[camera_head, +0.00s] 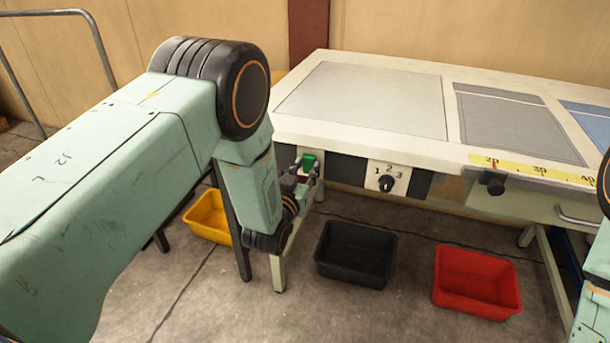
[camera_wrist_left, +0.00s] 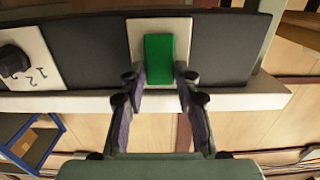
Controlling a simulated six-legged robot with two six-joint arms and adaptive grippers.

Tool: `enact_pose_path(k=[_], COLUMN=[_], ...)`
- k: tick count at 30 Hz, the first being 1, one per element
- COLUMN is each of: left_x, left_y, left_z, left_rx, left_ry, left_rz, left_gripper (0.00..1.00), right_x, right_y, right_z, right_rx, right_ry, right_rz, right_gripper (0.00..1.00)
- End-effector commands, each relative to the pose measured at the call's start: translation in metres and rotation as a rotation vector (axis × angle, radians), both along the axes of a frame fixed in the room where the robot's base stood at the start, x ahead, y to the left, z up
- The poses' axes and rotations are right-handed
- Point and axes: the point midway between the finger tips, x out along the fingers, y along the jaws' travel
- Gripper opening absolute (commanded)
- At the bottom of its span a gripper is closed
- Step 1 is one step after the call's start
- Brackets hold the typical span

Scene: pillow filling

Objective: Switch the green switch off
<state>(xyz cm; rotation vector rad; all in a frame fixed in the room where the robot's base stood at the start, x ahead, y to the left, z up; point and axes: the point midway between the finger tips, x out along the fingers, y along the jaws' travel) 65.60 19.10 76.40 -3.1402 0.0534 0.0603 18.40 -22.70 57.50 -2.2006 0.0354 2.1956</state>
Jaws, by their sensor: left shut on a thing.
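The green switch (camera_head: 309,162) sits on a pale plate on the dark front panel of the table, near its left corner. It also shows large in the left wrist view (camera_wrist_left: 159,58), upright on its plate. My left gripper (camera_head: 306,174) is at the switch. In the left wrist view its two fingers (camera_wrist_left: 160,78) stand on either side of the lower part of the switch, and it is shut on it. Whether the switch is on or off cannot be told. My right gripper is out of view; only part of that arm shows at the right edge.
A black dial (camera_head: 386,183) marked 1, 2, 3 is right of the switch. A dark clamp-like knob (camera_head: 493,182) and yellow ruler (camera_head: 535,171) are farther right. Yellow (camera_head: 207,217), black (camera_head: 356,254) and red (camera_head: 476,283) bins stand on the floor below.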

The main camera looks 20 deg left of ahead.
Motion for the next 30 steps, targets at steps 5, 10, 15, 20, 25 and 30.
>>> enact_pose_path(k=[5, 10, 15, 20, 25, 30], left_x=[0.0002, 0.0001, 0.0002, 0.0000, -0.0003, -0.0005], left_y=[-0.0001, -0.0001, -0.0001, -0.0001, 0.0000, 0.0000], left_z=[-0.0018, -0.0003, -0.0001, -0.0004, -0.0006, -0.0008], left_rx=[-0.002, -0.002, -0.002, -0.002, -0.002, -0.002], left_ry=[-0.045, -0.050, -0.049, -0.048, -0.048, -0.047], left_rz=[0.000, 0.000, -0.001, 0.000, 0.000, 0.000], left_gripper=[0.00, 0.00, 0.34, 0.47, 0.55, 0.55], right_x=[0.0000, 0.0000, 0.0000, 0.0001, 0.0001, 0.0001], right_y=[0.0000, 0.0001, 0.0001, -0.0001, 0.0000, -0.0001], right_z=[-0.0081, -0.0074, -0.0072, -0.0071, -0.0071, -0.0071], right_rx=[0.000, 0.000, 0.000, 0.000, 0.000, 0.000], right_ry=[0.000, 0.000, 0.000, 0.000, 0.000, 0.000], right_rz=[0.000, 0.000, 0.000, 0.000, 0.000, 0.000], right_gripper=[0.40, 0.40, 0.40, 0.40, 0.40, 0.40])
